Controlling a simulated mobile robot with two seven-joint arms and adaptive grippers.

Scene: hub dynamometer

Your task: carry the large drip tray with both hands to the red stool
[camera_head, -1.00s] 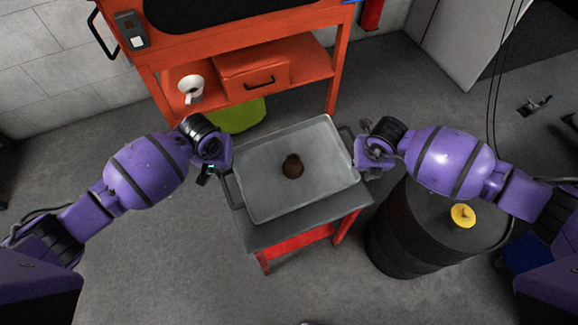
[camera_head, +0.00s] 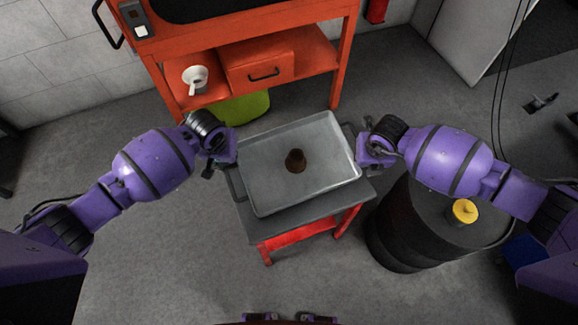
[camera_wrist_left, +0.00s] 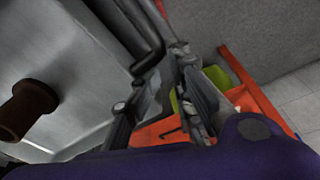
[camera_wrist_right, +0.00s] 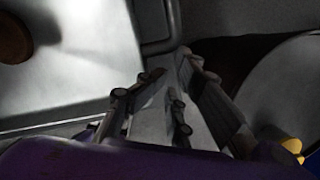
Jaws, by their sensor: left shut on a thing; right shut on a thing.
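The large drip tray (camera_head: 270,195) is a grey metal pan with a dark handle at each end. A brown cylindrical object (camera_head: 296,161) stands in its middle. My left gripper (camera_head: 224,164) is shut on the left handle, and my right gripper (camera_head: 364,150) is shut on the right handle. The red stool (camera_head: 290,236), with a dark grey top, is beneath the tray. Its front and right edges show past the tray; the rest of its top is hidden. I cannot tell whether the tray touches it. The tray also shows in the left wrist view (camera_wrist_left: 75,65) and right wrist view (camera_wrist_right: 85,60).
An orange cart (camera_head: 340,75) with a drawer and a white cup (camera_head: 195,78) stands behind the tray. A green container (camera_head: 245,107) sits beneath it. A black drum (camera_head: 400,235) with a yellow cap (camera_head: 465,211) is close on the right. The floor at front left is clear.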

